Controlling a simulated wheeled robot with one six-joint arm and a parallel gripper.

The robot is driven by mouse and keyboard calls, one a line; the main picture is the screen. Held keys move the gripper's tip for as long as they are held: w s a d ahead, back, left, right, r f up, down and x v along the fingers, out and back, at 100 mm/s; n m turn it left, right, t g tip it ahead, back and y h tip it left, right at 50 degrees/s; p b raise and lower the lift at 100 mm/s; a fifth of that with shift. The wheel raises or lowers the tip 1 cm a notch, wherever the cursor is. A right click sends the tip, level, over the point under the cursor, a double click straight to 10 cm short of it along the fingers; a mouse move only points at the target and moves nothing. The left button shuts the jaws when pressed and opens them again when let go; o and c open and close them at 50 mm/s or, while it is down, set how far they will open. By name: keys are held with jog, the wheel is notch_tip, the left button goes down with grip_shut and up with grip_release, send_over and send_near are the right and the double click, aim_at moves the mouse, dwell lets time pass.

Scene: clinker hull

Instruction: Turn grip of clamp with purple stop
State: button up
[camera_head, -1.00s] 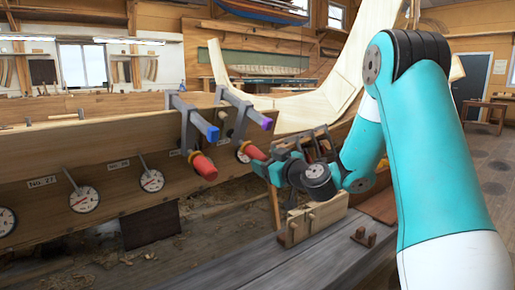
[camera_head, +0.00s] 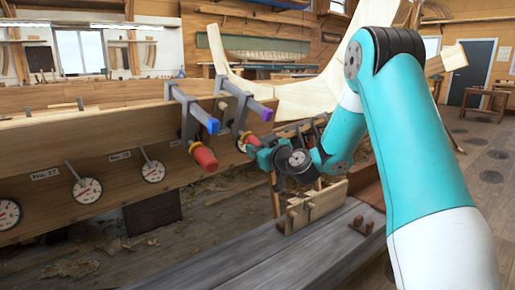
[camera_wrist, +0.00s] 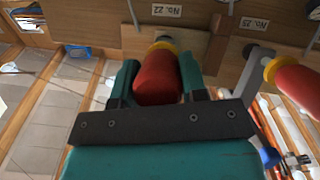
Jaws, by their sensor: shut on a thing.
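The clamp with the purple stop (camera_head: 267,115) hangs over the plank edge, right of the clamp with the blue stop (camera_head: 213,126). My gripper (camera_head: 256,152) is at the lower end of the purple-stop clamp and hides most of its grip in the head view. In the wrist view, my gripper (camera_wrist: 158,82) has its two teal fingers on either side of a red grip (camera_wrist: 157,78) with a yellow collar, shut on it. The other clamp's red grip (camera_head: 204,157) is free; it also shows at the right of the wrist view (camera_wrist: 298,84).
Round gauges (camera_head: 87,190) with numbered labels line the plank (camera_head: 60,155) on the left. A wooden block (camera_head: 315,204) stands on the grey bench (camera_head: 265,255) below my gripper. The blue-stop clamp is close beside my gripper.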

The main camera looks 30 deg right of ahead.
jog(key=shift+b, duration=0.35)
jog(key=m+y+b, duration=0.2)
jog(key=shift+d+f+b, duration=0.1)
jog(key=shift+f+b, duration=0.05)
jog(key=shift+b, duration=0.2)
jog(key=shift+m+g+y+b, duration=0.4)
jog(key=shift+m+y+b, duration=0.5)
jog(key=shift+m+y, duration=0.55)
jog(key=o, duration=0.9)
